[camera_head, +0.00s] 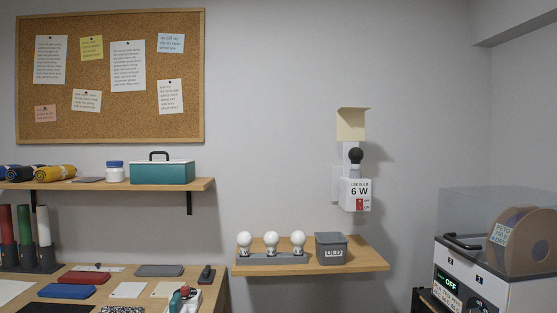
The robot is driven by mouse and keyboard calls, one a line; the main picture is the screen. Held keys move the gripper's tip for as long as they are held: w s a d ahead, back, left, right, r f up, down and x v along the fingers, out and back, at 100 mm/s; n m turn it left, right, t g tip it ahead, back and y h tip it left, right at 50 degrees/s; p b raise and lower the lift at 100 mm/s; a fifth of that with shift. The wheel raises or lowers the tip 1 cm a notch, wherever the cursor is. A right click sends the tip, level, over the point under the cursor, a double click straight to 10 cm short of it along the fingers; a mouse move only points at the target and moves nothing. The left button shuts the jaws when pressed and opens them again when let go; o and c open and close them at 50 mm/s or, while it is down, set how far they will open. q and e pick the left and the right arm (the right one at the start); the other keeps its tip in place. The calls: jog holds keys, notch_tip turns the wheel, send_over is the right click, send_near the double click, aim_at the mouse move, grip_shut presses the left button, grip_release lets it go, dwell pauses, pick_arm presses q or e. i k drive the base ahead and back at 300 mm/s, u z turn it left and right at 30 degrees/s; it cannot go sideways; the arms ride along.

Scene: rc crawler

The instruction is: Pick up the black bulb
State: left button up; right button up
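The black bulb (356,156) sits upright on top of a white wall fixture (357,193) marked "USE BULB 6 W", with a red switch below the text. A yellowish shade or card (352,124) is just above the bulb. Several white bulbs (271,241) stand in a grey holder (272,257) on a small wooden wall shelf (310,267). A grey bin (331,247) labelled "OLD" stands right of them; its inside cannot be seen. Neither of my grippers shows in the head view.
A wooden table (222,290) at lower left holds flat cases, cards and tools. A shelf with a teal toolbox (162,172) hangs above it. A machine (470,275) reading "OFF" with a spool (525,241) stands at right. The wall around the fixture is clear.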

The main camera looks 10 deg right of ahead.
aim_at(356, 155)
jog(key=u, duration=1.05)
jog(key=i, duration=1.5)
jog(key=z, duration=0.55)
